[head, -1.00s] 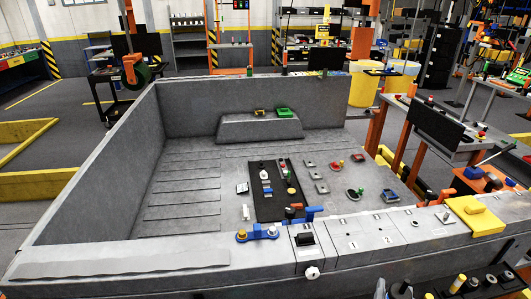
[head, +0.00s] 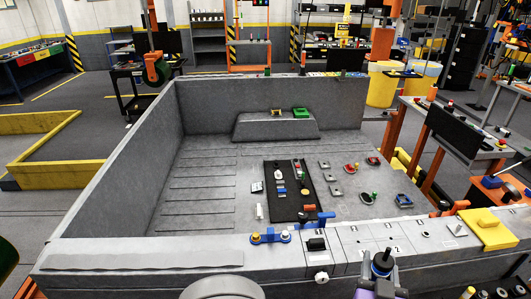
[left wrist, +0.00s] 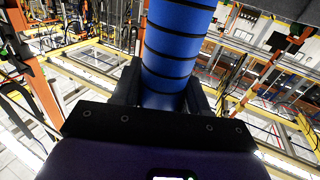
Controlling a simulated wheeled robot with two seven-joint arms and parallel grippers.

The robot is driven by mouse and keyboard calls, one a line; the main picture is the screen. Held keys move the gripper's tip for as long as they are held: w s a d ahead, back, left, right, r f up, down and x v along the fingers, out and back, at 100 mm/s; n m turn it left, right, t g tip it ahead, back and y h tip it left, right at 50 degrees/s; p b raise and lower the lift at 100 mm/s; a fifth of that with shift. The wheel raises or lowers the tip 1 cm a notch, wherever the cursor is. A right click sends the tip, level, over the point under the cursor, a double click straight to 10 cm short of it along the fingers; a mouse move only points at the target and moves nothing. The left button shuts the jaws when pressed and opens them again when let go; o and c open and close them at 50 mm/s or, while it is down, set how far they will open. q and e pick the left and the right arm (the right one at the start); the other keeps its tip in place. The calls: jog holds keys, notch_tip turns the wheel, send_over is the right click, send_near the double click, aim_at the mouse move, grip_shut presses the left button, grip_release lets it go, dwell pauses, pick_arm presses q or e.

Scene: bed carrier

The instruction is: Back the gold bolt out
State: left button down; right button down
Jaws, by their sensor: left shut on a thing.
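The gold bolt (head: 255,237) stands at the left end of a small blue bracket (head: 270,238) on the near rim of the grey truck bed. A silver-grey bolt (head: 286,234) stands at the bracket's right end. My left gripper (head: 381,271) is at the bottom of the head view, right of the bracket and well apart from the gold bolt. It is shut on a blue tool with a black top (head: 383,257). In the left wrist view the tool is a thick blue cylinder with black rings (left wrist: 175,45) between the black fingers. My right gripper is not in view.
The grey bed rim (head: 150,253) runs across the front. A black mat (head: 285,208) with small parts lies on the bed floor, with several loose fittings to its right. A yellow block (head: 487,227) sits at the rim's right end. The bed floor's left part is clear.

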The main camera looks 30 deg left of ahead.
pick_arm(q)
jog(key=w+a+r+n+g+y+p, duration=0.2)
jog(key=a+r+y+p, duration=0.1)
jog(key=a, duration=0.8)
jog(key=w+a+r+n+g+y+p, duration=0.1)
jog(key=w+a+r+n+y+p, duration=0.1)
jog(key=a+p, duration=0.6)
jog(key=w+a+r+n+g+y+p, duration=0.2)
jog(key=a+r+y+p, duration=0.3)
jog(key=a, duration=1.1)
notch_tip(320, 180, up, 2)
jog(key=shift+w+n+g, duration=0.3)
jog(key=shift+w+n, duration=0.2)
jog(key=shift+n, duration=0.2)
jog(key=shift+d, duration=0.1)
notch_tip(320, 180, down, 5)
jog(key=b, duration=0.4)
jog(key=shift+s+d, duration=0.15)
jog(key=shift+f+b, duration=1.55)
jog(key=shift+f, duration=0.1)
jog(key=shift+r+p, duration=0.5)
jog(key=shift+r, duration=0.2)
dwell(0.4)
